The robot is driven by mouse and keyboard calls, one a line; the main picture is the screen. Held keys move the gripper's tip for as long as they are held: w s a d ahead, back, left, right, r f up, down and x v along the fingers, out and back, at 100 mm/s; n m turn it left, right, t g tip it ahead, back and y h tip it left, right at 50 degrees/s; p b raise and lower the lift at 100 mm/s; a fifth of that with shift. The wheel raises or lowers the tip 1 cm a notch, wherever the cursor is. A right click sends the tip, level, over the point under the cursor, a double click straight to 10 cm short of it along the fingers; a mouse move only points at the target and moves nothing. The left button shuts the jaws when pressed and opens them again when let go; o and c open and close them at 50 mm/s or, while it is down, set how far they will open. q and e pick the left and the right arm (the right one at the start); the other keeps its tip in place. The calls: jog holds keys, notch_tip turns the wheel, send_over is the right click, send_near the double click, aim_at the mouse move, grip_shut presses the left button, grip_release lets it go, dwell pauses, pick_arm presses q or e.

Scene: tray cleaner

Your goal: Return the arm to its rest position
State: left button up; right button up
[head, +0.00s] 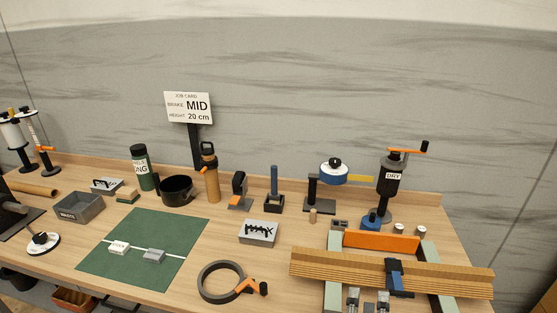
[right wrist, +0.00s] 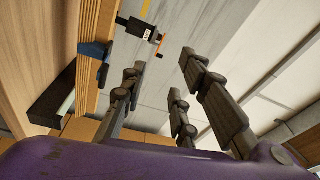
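My right gripper (head: 368,299) shows at the bottom edge of the head view, with two grey fingertips apart in front of the wooden beam. In the right wrist view the same gripper (right wrist: 160,78) has its dark fingers spread, with nothing between them. The purple body of my wrist fills the bottom of that view. The rest of the right arm is out of the head view. I do not see my left gripper in either view.
A layered wooden beam (head: 450,277) with a blue clamp (head: 394,275) lies close to my right gripper. A green mat (head: 150,225), a ring-shaped clamp (head: 214,282) and a grey block (head: 258,234) are further left. Tools and bottles line the back. Bare tabletop surrounds the grey block.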

jog(key=s+a+f+n+g+y, duration=0.1)
jog(key=s+a+f+n+y, duration=0.1)
jog(key=a+f+n+y, duration=0.4)
jog(key=s+a+f+n+g+y, duration=0.1)
jog(key=a+f+n+g+y, duration=0.2)
jog(key=f+n, duration=0.6)
jog(key=s+d+f+n+g+h, duration=0.1)
jog(key=s+d+f+n+g, duration=0.1)
jog(key=s+d+f, duration=0.3)
jog(key=s+d+f+n+g, duration=0.3)
jog(key=s+d+f, duration=0.2)
jog(key=s+f, duration=0.4)
jog(key=shift+s+f+h+p, duration=0.3)
jog(key=shift+f+h, duration=0.1)
jog(key=shift+f, duration=0.35)
jog(key=shift+w+d, duration=0.1)
